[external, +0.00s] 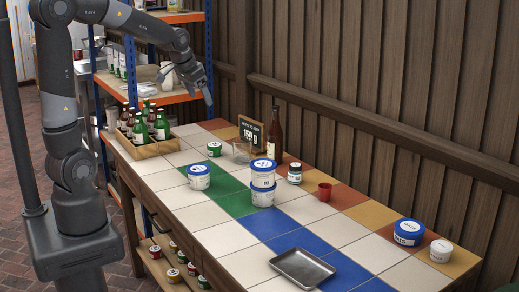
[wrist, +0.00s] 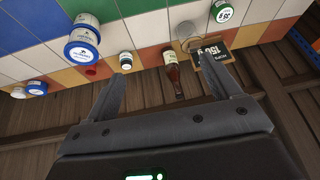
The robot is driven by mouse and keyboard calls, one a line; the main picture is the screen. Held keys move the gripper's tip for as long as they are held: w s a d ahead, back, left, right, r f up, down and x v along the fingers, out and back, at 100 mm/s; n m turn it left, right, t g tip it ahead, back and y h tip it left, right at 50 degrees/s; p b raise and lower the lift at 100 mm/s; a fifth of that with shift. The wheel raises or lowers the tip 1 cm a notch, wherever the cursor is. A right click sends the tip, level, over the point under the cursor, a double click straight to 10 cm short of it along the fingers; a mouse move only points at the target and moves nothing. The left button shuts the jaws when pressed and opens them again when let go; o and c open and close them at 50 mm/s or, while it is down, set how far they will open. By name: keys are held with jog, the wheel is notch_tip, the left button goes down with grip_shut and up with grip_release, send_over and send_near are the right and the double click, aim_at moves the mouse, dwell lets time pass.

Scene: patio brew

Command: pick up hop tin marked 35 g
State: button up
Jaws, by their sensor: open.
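A small tin with a green lid (external: 214,149) stands on the tiled counter, left of the clear glass jar. In the wrist view the green-lidded tin (wrist: 222,12) is at the top edge, partly cut off; its upside-down lid label seems to read 35 g. A second small tin with a dark lid (external: 294,172) stands beside the red cup; it also shows in the wrist view (wrist: 126,60), its label too small to read. My gripper (wrist: 168,72) is open and empty. In the external view my gripper (external: 208,98) is high above the counter's far left end, apart from the tins.
A black sign (external: 251,136) reading 150 g, a glass jar (external: 241,152) and a brown bottle (external: 274,135) stand near the wall. Stacked blue-lidded tubs (external: 263,183) stand mid-counter. A bottle crate (external: 150,149) is at left, a metal tray (external: 302,269) in front.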

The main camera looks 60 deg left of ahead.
jog(key=w+a+f, duration=0.9)
jog(key=w+a, duration=0.1)
jog(key=a, duration=0.2)
jog(key=n, duration=0.2)
send_near(213, 145)
jog(key=shift+g, duration=0.3)
jog(key=x, duration=0.6)
jog(key=shift+w+a, duration=0.1)
jog(key=shift+a, duration=0.3)
jog(key=shift+w+d+x, duration=0.15)
jog(key=shift+x, duration=1.15)
jog(key=shift+w+d+x, duration=0.1)
jog(key=shift+w+x, duration=0.05)
jog(key=shift+x, duration=1.2)
jog(key=shift+r, duration=0.1)
jog(key=shift+c, duration=0.3)
jog(key=c, duration=1)
